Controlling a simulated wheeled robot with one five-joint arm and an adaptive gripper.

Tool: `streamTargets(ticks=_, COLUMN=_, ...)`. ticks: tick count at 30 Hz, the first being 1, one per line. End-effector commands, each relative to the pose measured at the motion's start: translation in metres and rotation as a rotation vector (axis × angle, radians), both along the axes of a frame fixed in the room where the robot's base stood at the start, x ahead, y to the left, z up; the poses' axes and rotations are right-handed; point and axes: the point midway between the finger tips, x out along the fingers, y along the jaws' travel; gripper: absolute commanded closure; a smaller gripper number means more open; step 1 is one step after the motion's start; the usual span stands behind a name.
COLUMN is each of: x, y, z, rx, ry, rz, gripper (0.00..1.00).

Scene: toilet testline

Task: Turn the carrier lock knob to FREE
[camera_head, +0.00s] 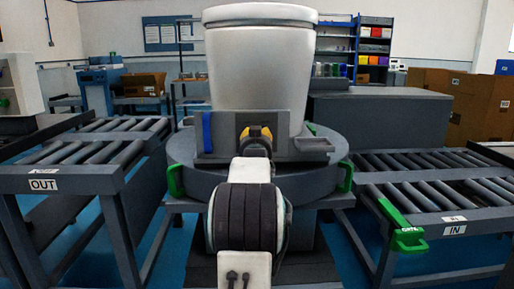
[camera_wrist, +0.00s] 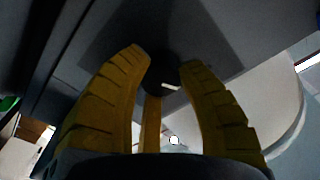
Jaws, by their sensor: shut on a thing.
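The carrier lock knob (camera_wrist: 160,75) is dark and round, with a short white mark on its face, in the wrist view. It sits on a grey panel (camera_head: 217,133), which is on the front of the carrier under the large white toilet bowl (camera_head: 262,70). My gripper (camera_head: 256,131) reaches the panel in the head view and hides the knob there. In the wrist view the yellow fingers of my gripper (camera_wrist: 165,63) are closed around the knob from several sides. No FREE lettering is readable, so the knob's setting cannot be told.
The carrier stands on a round grey turntable (camera_head: 205,182) with green handles (camera_head: 174,181). An OUT roller conveyor (camera_head: 70,165) is at left and an IN conveyor (camera_head: 430,190) with a green gate (camera_head: 408,239) at right. A blue strip (camera_head: 207,132) is left of my gripper.

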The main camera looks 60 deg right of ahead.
Motion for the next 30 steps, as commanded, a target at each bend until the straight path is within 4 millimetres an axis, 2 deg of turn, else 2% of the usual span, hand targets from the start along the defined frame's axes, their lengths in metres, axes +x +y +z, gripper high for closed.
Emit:
streamTargets(ticks=1, x=0.0010, y=0.0001, z=-0.0077, rx=-0.009, ry=0.022, rz=0.000, gripper=0.99)
streamTargets(ticks=9, x=0.0014, y=0.0000, z=-0.0057, rx=-0.050, ry=0.096, rz=-0.003, gripper=0.99)
streamTargets(ticks=25, x=0.0016, y=-0.0002, z=-0.0051, rx=-0.059, ry=0.113, rz=-0.003, gripper=0.99)
streamTargets(ticks=26, x=0.0015, y=-0.0002, z=-0.0051, rx=-0.059, ry=0.113, rz=-0.003, gripper=0.64)
streamTargets(ticks=30, x=0.0013, y=-0.0002, z=-0.0042, rx=-0.060, ry=0.111, rz=-0.004, gripper=0.51)
